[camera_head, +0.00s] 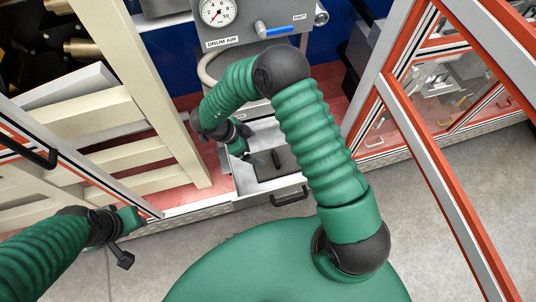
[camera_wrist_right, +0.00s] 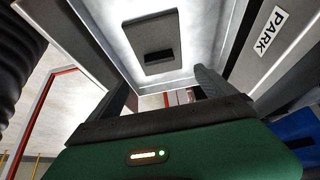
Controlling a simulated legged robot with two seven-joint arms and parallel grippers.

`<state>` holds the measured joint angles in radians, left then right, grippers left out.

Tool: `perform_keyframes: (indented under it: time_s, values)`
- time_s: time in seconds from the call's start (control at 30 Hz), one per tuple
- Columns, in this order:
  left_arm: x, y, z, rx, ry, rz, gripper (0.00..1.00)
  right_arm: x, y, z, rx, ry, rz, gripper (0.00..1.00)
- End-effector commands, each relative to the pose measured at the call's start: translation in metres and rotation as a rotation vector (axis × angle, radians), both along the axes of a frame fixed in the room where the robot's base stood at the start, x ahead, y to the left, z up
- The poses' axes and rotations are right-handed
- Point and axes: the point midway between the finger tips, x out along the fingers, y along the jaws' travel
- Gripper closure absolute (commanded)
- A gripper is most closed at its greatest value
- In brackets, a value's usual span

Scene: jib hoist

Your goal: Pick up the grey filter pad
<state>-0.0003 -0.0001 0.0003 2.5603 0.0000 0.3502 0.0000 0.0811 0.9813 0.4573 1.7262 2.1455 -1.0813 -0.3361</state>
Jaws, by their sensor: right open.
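The grey filter pad (camera_head: 288,167) lies flat in a light metal drawer tray (camera_head: 247,184), with a small black block-like grip on its top. In the right wrist view the dark square pad (camera_wrist_right: 150,32) shows ahead of the jaws, against the bright tray floor. My right gripper (camera_head: 252,157) is over the left part of the tray, beside the pad. In its wrist view the two fingers (camera_wrist_right: 163,88) stand wide apart with nothing between them, clear of the pad. My left gripper (camera_head: 128,240) is low at the left, away from the tray; its jaw opening is unclear.
A grey panel with a pressure gauge (camera_head: 217,11), a blue-handled valve (camera_head: 273,28) and a "DRUM AIR" label stands above the tray. The drawer has a black front handle (camera_head: 289,196). Beige slats stand left; an orange-and-grey framed door (camera_head: 420,130) stands right. A "PARK" label (camera_wrist_right: 270,32) is beside the tray.

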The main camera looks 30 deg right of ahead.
Motion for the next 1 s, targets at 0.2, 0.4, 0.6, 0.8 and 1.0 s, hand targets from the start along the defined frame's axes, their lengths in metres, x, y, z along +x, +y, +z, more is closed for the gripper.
perform_keyframes:
  time_s: [0.2, 0.4, 0.6, 0.8, 1.0]
  values:
    - [0.000, 0.000, -0.002, 0.000, 0.000, 0.001, 0.64, -0.006, -0.030, -0.053, 0.000, 0.005, 0.001, 0.05]
    - [0.000, 0.000, -0.003, 0.000, 0.000, 0.000, 0.64, -0.008, -0.045, -0.076, 0.001, 0.001, 0.002, 0.05]
    - [0.000, 0.000, 0.001, 0.000, -0.001, 0.000, 0.64, -0.016, -0.061, -0.102, -0.001, 0.001, 0.002, 0.05]
    - [0.000, 0.000, 0.001, 0.000, 0.000, 0.000, 0.64, -0.017, -0.069, -0.121, 0.001, -0.001, 0.003, 0.05]
    - [0.000, 0.000, 0.001, 0.000, 0.000, 0.001, 0.64, -0.017, -0.070, -0.121, 0.002, -0.001, 0.003, 0.11]
